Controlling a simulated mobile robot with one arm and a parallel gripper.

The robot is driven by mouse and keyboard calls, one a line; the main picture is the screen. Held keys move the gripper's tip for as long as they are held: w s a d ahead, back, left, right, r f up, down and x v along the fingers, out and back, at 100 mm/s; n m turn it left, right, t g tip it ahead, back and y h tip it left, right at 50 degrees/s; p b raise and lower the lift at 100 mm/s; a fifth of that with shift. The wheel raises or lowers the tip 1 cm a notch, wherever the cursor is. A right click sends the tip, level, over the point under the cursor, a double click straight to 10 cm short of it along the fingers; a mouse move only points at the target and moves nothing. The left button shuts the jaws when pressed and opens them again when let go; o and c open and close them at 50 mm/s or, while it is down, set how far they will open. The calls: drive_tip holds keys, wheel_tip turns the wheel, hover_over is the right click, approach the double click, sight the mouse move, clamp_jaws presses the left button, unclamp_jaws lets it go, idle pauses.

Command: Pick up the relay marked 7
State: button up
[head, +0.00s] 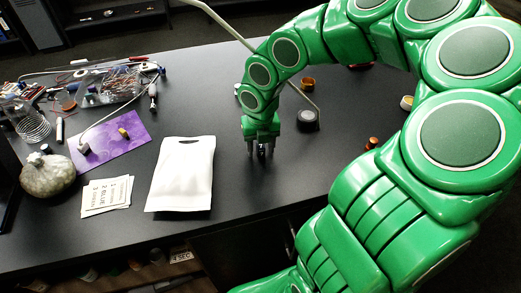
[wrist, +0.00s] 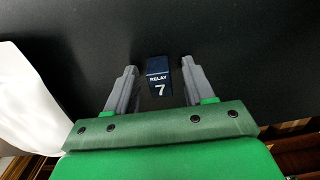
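The relay marked 7 (wrist: 158,78) is a small dark blue block with white lettering, "RELAY" above "7". In the wrist view it lies on the black table between the two grey fingers of my gripper (wrist: 157,85). A gap shows on each side of it, so the fingers are open and not touching it. In the head view my gripper (head: 262,152) points down at the table, right of the white bag. The relay is too small and hidden to make out there.
A white bag (head: 183,175) lies left of my gripper, also at the left of the wrist view (wrist: 25,100). Printed cards (head: 107,196), a round grey jar (head: 47,174) and a purple mat (head: 115,140) are farther left. A dark round item (head: 307,121) stands to the right.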

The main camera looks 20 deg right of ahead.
clamp_jaws()
drive_tip(key=shift+r, duration=0.15)
